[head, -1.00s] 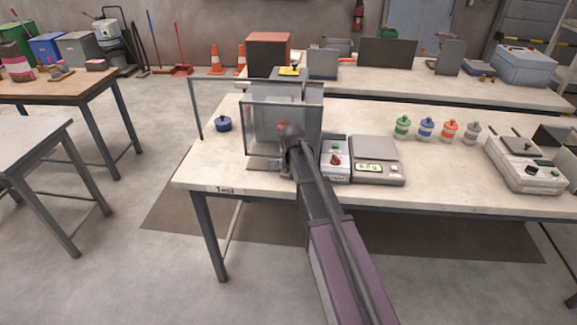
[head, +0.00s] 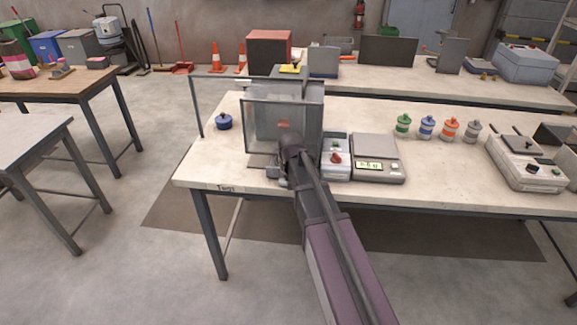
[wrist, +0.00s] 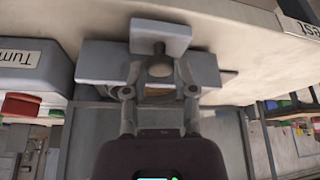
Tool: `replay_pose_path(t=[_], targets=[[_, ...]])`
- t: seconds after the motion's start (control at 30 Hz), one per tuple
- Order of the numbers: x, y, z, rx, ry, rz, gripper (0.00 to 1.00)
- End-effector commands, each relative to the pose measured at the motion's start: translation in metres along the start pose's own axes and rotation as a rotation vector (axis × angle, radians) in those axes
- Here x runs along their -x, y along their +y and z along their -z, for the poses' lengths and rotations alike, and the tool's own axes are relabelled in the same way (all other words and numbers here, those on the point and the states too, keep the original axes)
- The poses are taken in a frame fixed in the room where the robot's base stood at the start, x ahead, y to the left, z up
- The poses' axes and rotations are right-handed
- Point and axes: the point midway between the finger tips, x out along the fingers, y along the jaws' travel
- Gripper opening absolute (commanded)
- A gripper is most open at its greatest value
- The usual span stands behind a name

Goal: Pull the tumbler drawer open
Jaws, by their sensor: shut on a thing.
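My gripper (wrist: 159,91) has its two fingers on either side of a grey drawer handle (wrist: 160,66) in the wrist view, and it is shut on it. A wide grey drawer front (wrist: 100,80) shows on both sides of the fingers. Part of the handle is hidden between them. In the head view the tumbler (head: 262,125) is a clear-walled box near the front of the table. My arm end covers its lower right front, and small grey parts show beside my wrist near the table edge.
A control box (head: 335,158) with a red knob and a scale (head: 377,160) stand just right of the tumbler. A blue lidded pot (head: 224,122) is to its left. Several coloured jars (head: 427,127) stand farther right. The table's front left corner (head: 200,182) is clear.

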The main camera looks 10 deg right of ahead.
Motion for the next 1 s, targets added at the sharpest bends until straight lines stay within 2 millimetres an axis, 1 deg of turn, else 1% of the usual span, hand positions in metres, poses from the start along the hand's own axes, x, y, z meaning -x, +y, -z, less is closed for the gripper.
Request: replay_pose_path(t=[0.03,0.1,0.3,0.4,0.5,0.6,0.97,1.0], targets=[[0.006,-0.003,-0.016,0.002,0.0,0.001,0.0],[0.012,-0.007,-0.03,0.002,0.0,0.001,0.0],[0.027,-0.018,-0.066,0.001,0.0,0.001,0.0],[0.032,-0.022,-0.079,0.001,-0.001,0.001,0.0],[0.036,-0.024,-0.087,0.001,-0.001,0.0,0.0],[0.037,-0.026,-0.091,0.0,-0.001,0.0,0.0],[0.037,-0.026,-0.091,-0.001,-0.001,-0.001,0.0],[0.037,-0.026,-0.091,-0.001,-0.001,-0.001,0.44]])
